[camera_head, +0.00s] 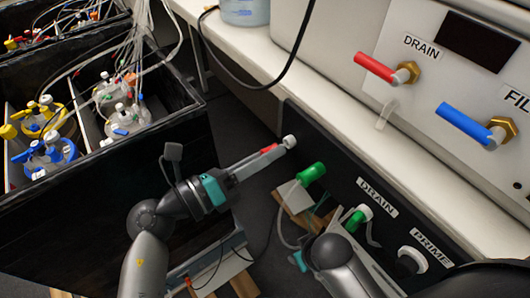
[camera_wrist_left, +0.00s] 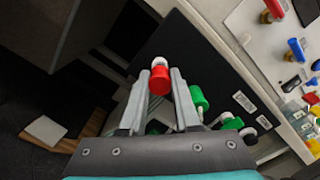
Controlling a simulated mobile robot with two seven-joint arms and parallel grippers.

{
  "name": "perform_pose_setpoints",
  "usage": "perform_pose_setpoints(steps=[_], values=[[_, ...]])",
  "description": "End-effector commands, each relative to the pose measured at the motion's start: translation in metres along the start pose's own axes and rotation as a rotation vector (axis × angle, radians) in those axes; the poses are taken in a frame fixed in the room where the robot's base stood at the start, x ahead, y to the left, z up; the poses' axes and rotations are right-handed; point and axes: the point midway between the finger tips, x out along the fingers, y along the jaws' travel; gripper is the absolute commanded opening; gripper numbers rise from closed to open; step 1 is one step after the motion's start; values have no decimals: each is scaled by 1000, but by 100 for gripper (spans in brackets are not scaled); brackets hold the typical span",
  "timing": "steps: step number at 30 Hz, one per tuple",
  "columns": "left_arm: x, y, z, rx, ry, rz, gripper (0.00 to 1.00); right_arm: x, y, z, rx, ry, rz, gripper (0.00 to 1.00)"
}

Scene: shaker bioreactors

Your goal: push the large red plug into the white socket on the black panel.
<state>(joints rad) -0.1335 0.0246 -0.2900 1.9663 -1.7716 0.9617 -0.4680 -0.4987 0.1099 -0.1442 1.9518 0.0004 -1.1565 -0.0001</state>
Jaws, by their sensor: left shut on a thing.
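The large red plug (camera_wrist_left: 159,82) is between the two fingers of my left gripper (camera_wrist_left: 160,84), which is shut on it. In the head view, part of the red plug (camera_head: 268,149) shows at the tips of the left gripper (camera_head: 264,153). The white socket (camera_head: 289,141) is just beyond the plug, at the upper left end of the black panel (camera_head: 335,178). In the left wrist view the white socket (camera_wrist_left: 159,62) lines up behind the plug; I cannot tell how far the plug is in. My right arm shows at bottom centre; its fingers are hidden.
A green plug (camera_head: 313,172) sits on the panel nearby, with another green plug (camera_head: 356,218) by the DRAIN label and a white socket (camera_head: 411,260) by PRIME. A black box (camera_head: 110,180) with bioreactor vessels stands left. A black cable (camera_head: 240,75) hangs above.

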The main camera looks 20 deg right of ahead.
Motion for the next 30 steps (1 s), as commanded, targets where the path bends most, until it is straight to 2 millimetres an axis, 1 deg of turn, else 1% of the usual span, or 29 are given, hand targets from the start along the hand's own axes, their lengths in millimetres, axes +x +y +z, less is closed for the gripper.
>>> perform_pose_setpoints(steps=[19, 30], values=[[10, 0, 0, 1, -1, 0, 0, -4, -1, -2, 0, 2, -1, 50], [11, 0, 0, 0, -1, 0, 0, -4, -1, -2, 0, 2, -2, 50]])
